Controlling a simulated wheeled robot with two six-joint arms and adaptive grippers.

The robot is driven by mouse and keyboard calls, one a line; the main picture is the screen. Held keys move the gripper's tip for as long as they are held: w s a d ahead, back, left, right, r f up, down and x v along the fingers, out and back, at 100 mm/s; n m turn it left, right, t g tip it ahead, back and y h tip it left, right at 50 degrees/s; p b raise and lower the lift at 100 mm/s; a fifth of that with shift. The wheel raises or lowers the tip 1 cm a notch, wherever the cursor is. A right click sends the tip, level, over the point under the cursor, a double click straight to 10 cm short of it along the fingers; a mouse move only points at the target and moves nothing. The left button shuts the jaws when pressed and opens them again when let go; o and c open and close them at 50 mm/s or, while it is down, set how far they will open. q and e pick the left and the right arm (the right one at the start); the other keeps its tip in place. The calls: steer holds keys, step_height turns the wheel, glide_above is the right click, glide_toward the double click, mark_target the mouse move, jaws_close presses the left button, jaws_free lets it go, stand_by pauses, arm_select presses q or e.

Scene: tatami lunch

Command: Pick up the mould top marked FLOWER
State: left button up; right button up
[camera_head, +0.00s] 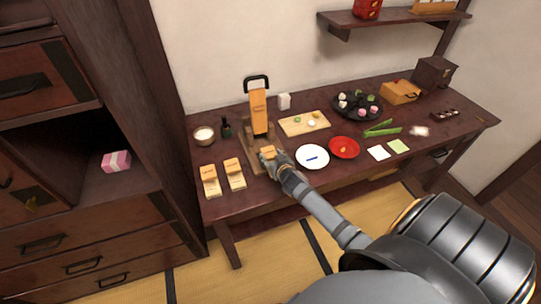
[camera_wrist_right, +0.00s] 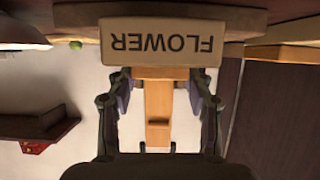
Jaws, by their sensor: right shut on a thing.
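The mould top marked FLOWER (camera_wrist_right: 160,42) shows in the right wrist view as a pale wooden block, its lettering upside down in the picture. My right gripper (camera_wrist_right: 160,80) is shut on it, with one finger at each side of the block. In the head view the small orange-topped block (camera_head: 268,150) is at the tip of my right gripper (camera_head: 271,158), in front of the wooden press (camera_head: 259,112). I cannot tell in the head view whether it touches the surface below. My left gripper is not in view.
Two orange-topped moulds, one at left (camera_head: 210,181) and one beside it (camera_head: 234,174), lie at the table's front left. A white plate (camera_head: 312,151) and a red dish (camera_head: 344,142) are right of my gripper. A cutting board (camera_head: 291,129) lies behind the plate.

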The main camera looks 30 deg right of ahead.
mark_target(272, 157)
step_height(272, 157, up, 4)
steer(key=shift+s+f, duration=0.15)
steer(key=s+r+p, duration=0.5)
steer(key=s+r, duration=0.4)
steer(key=s, duration=0.4)
steer(key=shift+s+a+r, duration=0.15)
steer(key=shift+s+a, duration=0.05)
steer(key=shift+s, duration=0.15)
